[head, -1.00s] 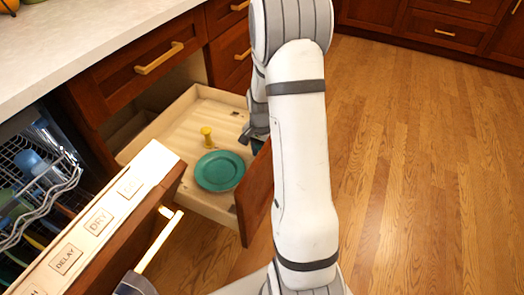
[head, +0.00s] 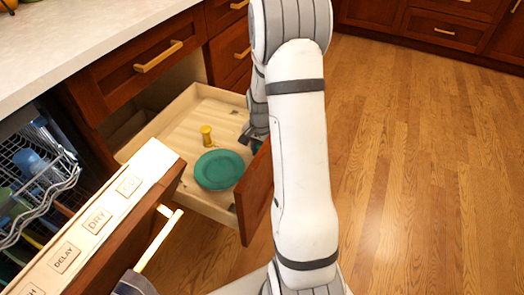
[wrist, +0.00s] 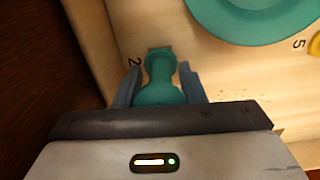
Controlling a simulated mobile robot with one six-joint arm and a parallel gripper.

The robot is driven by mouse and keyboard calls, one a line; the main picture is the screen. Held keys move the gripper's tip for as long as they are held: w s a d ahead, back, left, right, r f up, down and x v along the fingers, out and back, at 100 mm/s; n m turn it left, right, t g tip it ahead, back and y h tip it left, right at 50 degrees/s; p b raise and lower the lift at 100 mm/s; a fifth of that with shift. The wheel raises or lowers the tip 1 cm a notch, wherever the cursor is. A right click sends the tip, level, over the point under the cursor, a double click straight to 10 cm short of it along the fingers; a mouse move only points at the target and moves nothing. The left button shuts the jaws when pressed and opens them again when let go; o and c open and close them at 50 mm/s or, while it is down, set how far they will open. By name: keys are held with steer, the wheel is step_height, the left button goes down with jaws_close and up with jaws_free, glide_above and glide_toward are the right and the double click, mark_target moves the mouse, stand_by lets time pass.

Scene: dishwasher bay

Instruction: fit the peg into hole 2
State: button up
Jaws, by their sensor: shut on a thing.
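My gripper (wrist: 159,82) is shut on a teal peg (wrist: 160,93) with a rounded, waisted shape. In the wrist view the peg's far end lies beside a small dark square patch at hole 2 (wrist: 159,50), next to the printed "2", and partly covers it. I cannot tell whether the peg is above the hole or touching its edge. In the head view my gripper (head: 246,136) is over the right side of the open drawer (head: 178,128). The peg is mostly hidden there by the arm and drawer front.
A teal plate (head: 217,170) and a yellow peg (head: 206,135) are in the drawer. The drawer's wooden front (head: 256,195) rises close by the gripper. The open dishwasher door (head: 97,220) is at the left. The floor at right is clear.

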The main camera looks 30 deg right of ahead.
steer(key=shift+f+b, duration=0.5)
steer(key=shift+f, duration=0.3)
stand_by(0.4)
steer(key=o, duration=1.1)
steer(key=shift+c, duration=0.2)
steer(key=shift+o, duration=0.4)
steer(key=o, duration=0.4)
steer(key=shift+r+p, duration=2.3)
steer(key=shift+r, duration=0.75)
